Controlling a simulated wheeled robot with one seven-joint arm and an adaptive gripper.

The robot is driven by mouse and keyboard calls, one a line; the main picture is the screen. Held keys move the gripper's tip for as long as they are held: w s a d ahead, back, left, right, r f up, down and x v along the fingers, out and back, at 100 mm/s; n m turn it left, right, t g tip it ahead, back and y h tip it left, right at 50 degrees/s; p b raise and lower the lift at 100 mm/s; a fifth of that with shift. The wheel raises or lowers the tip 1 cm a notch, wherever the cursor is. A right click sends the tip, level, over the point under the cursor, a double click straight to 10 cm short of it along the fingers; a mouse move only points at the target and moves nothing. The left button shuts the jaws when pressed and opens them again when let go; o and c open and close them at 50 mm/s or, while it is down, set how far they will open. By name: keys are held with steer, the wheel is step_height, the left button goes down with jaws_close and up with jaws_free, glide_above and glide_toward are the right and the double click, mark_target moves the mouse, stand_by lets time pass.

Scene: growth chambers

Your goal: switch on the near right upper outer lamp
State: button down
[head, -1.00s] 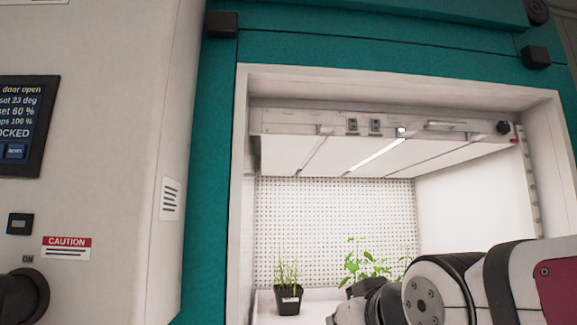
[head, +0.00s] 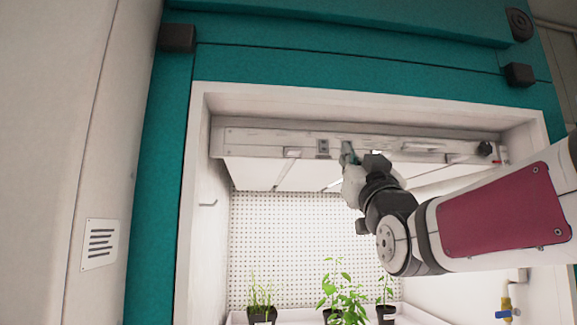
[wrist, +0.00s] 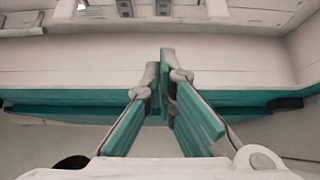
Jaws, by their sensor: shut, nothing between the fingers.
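A pale lamp bar (head: 260,142) spans the top of the open chamber, with small switches in a row on its front. A dark switch (head: 322,147) shows just left of my gripper (head: 347,156). My gripper is raised at the bar and hides the switch beside it; touching or apart I cannot tell. In the wrist view my gripper (wrist: 167,62) has its teal fingers together, empty. Two dark switches (wrist: 163,7) (wrist: 125,8) and a bright white one (wrist: 82,4) show at that view's top edge. A lit strip (head: 334,186) shows partly under the bar.
Potted plants (head: 262,314) stand on the chamber floor below. The teal chamber frame (head: 350,62) surrounds the opening. A white cabinet side (head: 70,130) stands at the left.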

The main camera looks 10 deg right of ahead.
steer(key=p, duration=0.3)
glide_toward(325, 141)
step_height(325, 141, up, 4)
steer(key=s, duration=0.1)
steer(key=shift+w+f+p, duration=0.15)
steer(key=shift+w+p, duration=0.2)
steer(key=shift+w, duration=0.8)
steer(key=shift+w+f+p, duration=0.15)
steer(key=shift+w+p, duration=0.2)
steer(key=shift+w, duration=0.85)
steer(key=shift+w+b, duration=0.1)
steer(key=shift+b, duration=0.2)
steer(key=w+b, duration=0.1)
steer(key=b, duration=0.2)
steer(key=shift+f+t, duration=0.4)
steer(key=shift+s+r+p, duration=0.25)
steer(key=shift+r+p, duration=0.05)
steer(key=shift+p, duration=0.1)
steer(key=shift+f, duration=0.1)
